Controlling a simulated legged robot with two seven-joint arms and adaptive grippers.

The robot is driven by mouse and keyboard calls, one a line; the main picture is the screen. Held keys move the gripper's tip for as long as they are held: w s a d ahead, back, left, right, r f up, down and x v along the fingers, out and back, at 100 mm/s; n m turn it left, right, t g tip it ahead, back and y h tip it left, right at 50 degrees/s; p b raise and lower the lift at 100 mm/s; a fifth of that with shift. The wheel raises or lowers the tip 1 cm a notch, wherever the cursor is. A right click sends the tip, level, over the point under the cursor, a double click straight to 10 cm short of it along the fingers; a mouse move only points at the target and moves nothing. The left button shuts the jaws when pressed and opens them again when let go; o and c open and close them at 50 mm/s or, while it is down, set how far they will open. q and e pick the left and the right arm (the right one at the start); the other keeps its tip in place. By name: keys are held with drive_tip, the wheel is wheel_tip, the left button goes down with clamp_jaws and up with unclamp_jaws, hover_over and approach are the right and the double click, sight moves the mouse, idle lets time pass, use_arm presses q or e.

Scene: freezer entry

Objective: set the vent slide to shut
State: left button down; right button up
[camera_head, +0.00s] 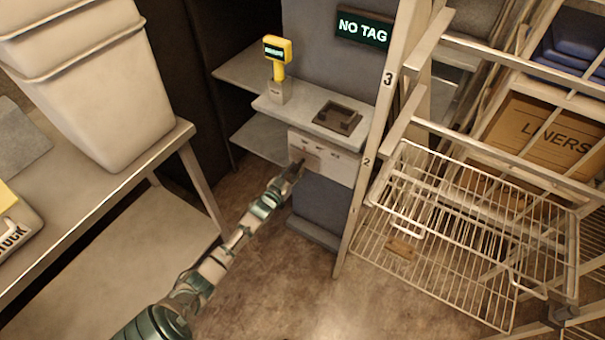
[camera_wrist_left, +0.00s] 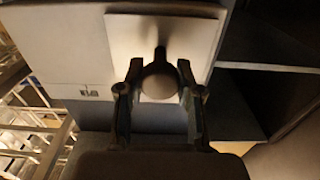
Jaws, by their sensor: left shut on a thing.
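A pale panel (camera_head: 335,168) with small dark marks is on the front of the grey column, under a small shelf. My left gripper (camera_head: 298,165) is at the left part of this panel. In the left wrist view, a round knob (camera_wrist_left: 160,82) stands out from a pale plate (camera_wrist_left: 130,40), with a dark slot behind it. It appears to be the vent slide's knob. My left gripper's fingers (camera_wrist_left: 159,98) are shut on the knob, one on each side. Small markings (camera_wrist_left: 88,93) show left of the plate. The slide's setting cannot be read. My right gripper is out of view.
The shelf (camera_head: 310,122) above the panel bears a yellow scanner (camera_head: 278,60) and a dark tray (camera_head: 338,117). A wire rack (camera_head: 470,240) stands close on the right. A table (camera_head: 165,160) with white bins (camera_head: 95,90) is on the left. Open floor lies between.

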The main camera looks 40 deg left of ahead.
use_arm(q)
drive_tip(key=shift+a, duration=0.15)
drive_tip(key=c, duration=1)
unclamp_jaws()
drive_tip(key=shift+o, duration=1.3)
drive_tip(key=shift+s+a, duration=0.1)
drive_tip(key=shift+a+f, duration=0.15)
drive_tip(key=shift+s, duration=0.1)
drive_tip(key=v, duration=1.1)
drive_tip(key=shift+s, duration=0.35)
drive_tip(key=shift+d, duration=0.25)
